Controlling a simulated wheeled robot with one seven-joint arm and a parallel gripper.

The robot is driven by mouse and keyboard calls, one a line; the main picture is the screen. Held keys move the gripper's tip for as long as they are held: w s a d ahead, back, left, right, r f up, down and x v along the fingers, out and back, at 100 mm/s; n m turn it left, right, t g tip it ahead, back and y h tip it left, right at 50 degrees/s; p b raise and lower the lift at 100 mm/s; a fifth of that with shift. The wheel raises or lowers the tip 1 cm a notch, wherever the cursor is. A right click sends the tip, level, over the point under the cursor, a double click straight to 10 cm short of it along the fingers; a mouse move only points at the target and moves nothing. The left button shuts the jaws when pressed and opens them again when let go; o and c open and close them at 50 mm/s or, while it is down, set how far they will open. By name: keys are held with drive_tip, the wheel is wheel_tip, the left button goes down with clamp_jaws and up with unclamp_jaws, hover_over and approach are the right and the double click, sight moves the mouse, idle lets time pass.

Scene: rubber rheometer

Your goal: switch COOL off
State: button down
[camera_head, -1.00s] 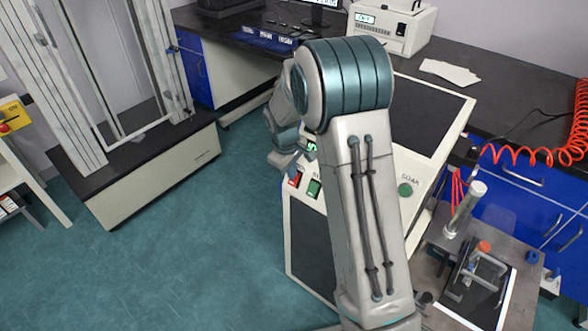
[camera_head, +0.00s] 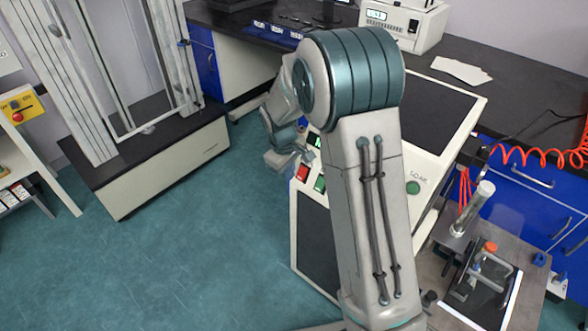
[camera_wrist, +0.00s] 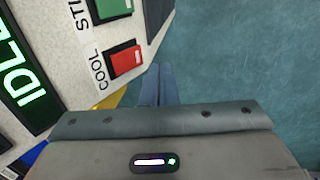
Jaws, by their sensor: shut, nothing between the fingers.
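The COOL switch is a red rocker in a dark frame on the pale machine panel, in the wrist view (camera_wrist: 126,61), with its label beside it. It also shows small in the head view (camera_head: 302,173). My gripper's blue-grey fingers (camera_wrist: 158,84) are together and empty, just right of the switch in the wrist view, over the panel's edge and the floor. They look apart from the switch. In the head view my gripper (camera_head: 306,158) is near the panel's left edge, partly hidden. I cannot tell which way the rocker is tipped.
A green rocker (camera_wrist: 113,8) labelled STI... sits beside COOL. A green display (camera_wrist: 24,98) reads IDLE. A green SOAK button (camera_head: 413,187) is farther right on the panel. Open floor (camera_head: 200,255) lies left of the machine.

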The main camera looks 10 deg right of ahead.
wheel_tip(320, 180, up, 11)
drive_tip(key=shift+s+f+p, duration=0.15)
drive_tip(key=shift+s+p, duration=0.05)
drive_tip(key=shift+p, duration=0.1)
drive_tip(key=shift+a, duration=0.1)
drive_tip(key=s+d+r+m+p, duration=0.1)
drive_tip(key=s+r, duration=0.3)
drive_tip(key=s, duration=0.4)
drive_tip(key=s+d+r+m+t+y+p, duration=0.1)
drive_tip(key=s+d+r+m+p, duration=0.1)
drive_tip(key=s, duration=0.7)
drive_tip(key=s+d+r+m+p, duration=0.1)
drive_tip(key=s+r+m+p, duration=0.3)
drive_tip(key=s, duration=0.5)
wheel_tip(320, 180, up, 2)
drive_tip(key=shift+d+m+t, duration=0.3)
drive_tip(key=shift+d+m, duration=0.05)
drive_tip(key=shift+m, duration=0.15)
drive_tip(key=shift+d, duration=0.1)
